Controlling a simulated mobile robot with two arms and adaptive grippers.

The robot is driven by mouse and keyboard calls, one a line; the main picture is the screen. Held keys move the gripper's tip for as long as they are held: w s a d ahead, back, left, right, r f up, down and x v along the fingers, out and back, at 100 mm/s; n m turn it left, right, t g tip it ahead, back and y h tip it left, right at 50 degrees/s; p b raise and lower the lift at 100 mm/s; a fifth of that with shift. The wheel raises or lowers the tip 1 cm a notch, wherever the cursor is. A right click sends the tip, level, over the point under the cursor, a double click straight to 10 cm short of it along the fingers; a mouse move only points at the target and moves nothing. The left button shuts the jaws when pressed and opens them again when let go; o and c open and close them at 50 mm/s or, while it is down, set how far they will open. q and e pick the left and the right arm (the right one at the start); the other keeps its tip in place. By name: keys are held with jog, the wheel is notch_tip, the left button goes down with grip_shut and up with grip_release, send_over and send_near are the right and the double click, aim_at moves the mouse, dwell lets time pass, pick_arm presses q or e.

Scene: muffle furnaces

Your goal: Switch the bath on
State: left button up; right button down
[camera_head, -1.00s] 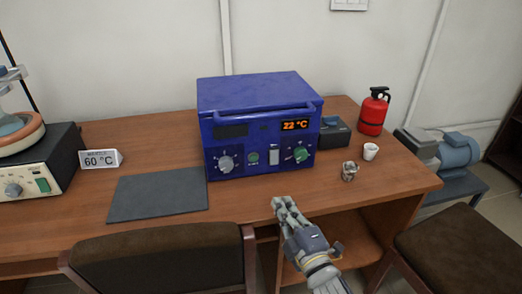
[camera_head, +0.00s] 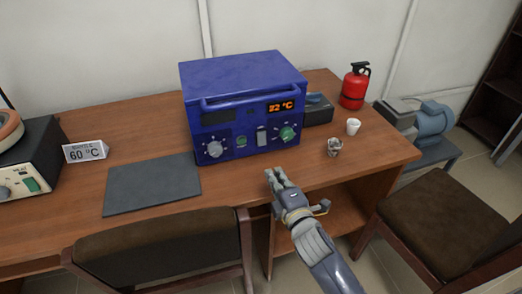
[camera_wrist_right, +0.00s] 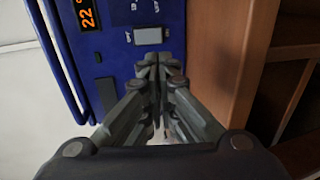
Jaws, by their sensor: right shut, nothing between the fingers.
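At the left edge of the head view stands a dark-cased bath (camera_head: 42,150) with a round orange-rimmed bowl (camera_head: 8,128). Its pale front panel shows a knob (camera_head: 5,191) and a green switch (camera_head: 31,185); the picture edge cuts it off. A blue furnace (camera_head: 245,105) stands mid-desk, its display reading 22 °C, with knobs and a pale grey switch (camera_head: 262,136). My right gripper (camera_head: 274,177) is shut and empty, just in front of the furnace's lower front. In the right wrist view its fingers (camera_wrist_right: 156,68) point at the blue panel, near a grey switch (camera_wrist_right: 148,36). My left gripper is not seen.
A 60 °C sign (camera_head: 86,151) stands beside the bath. A dark mat (camera_head: 152,184) lies before the furnace's left. A cup (camera_head: 353,127), small metal item (camera_head: 334,148) and red extinguisher (camera_head: 354,87) are right. Chairs (camera_head: 165,250) (camera_head: 440,225) stand in front.

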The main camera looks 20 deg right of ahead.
send_near(258, 145)
jog(key=w, duration=0.3)
jog(key=w+f, duration=0.1)
jog(key=w, duration=0.1)
jog(key=shift+w+a, duration=0.1)
jog(key=shift+w, duration=0.85)
jog(key=shift+w+f, duration=0.25)
jog(key=shift+w, duration=0.1)
